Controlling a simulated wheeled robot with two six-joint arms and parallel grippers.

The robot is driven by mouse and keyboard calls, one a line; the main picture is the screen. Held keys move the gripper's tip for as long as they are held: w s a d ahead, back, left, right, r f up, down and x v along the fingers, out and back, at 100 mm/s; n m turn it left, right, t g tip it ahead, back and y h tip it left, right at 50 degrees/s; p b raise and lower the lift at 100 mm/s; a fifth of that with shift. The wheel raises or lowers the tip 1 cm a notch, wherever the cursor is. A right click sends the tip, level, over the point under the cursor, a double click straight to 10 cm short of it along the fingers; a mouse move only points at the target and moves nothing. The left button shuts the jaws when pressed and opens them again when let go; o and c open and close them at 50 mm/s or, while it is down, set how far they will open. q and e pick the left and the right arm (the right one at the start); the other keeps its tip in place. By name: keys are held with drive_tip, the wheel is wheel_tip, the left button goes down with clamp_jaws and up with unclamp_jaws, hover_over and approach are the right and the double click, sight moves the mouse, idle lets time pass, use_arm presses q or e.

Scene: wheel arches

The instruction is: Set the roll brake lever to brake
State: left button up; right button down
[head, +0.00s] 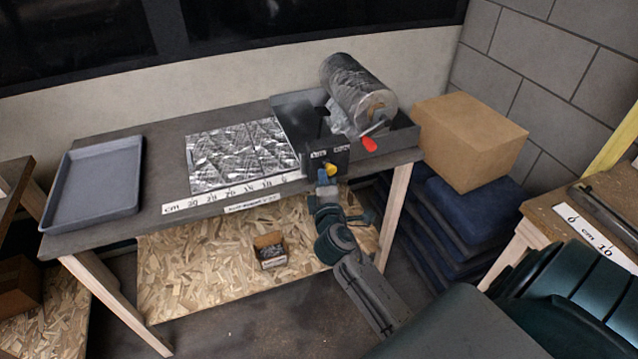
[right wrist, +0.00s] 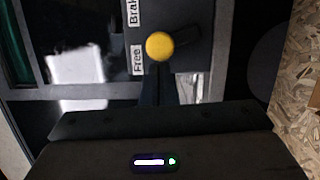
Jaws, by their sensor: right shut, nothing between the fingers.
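The roll brake lever shows as a yellow knob (head: 331,169) on the front of the dark roll holder (head: 403,136). In the right wrist view the knob (right wrist: 160,46) is beside the upper end of the "Free" label (right wrist: 137,60), with the "Brake" label (right wrist: 133,12) further up. I cannot tell its exact lever position. My right gripper (head: 324,178) is shut and empty, right at the knob. Its fingertips (right wrist: 160,72) are just below the knob in the wrist view; touching or apart is unclear. My left gripper is out of view.
A foil sheet (head: 235,155) and a grey tray (head: 92,185) are on the bench to the left. A cardboard box (head: 470,135) stands to the right.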

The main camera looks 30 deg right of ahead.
sight(335, 171)
drive_tip(key=m, duration=0.1)
drive_tip(key=d+r+m+p, duration=0.1)
drive_tip(key=d+m+g, duration=0.1)
drive_tip(key=m, duration=0.1)
drive_tip(key=shift+s+r+p, duration=0.25)
drive_tip(key=shift+r+p, duration=0.05)
drive_tip(key=shift+r, duration=0.1)
drive_tip(key=shift+s+d+r+m+y+p, duration=0.1)
drive_tip(key=shift+d+m+y+p, duration=0.3)
drive_tip(key=shift+m, duration=0.7)
drive_tip(key=shift+s+d+m, duration=0.15)
drive_tip(key=shift+d+m, duration=0.35)
drive_tip(key=shift+d, duration=0.2)
drive_tip(key=shift+r, duration=0.1)
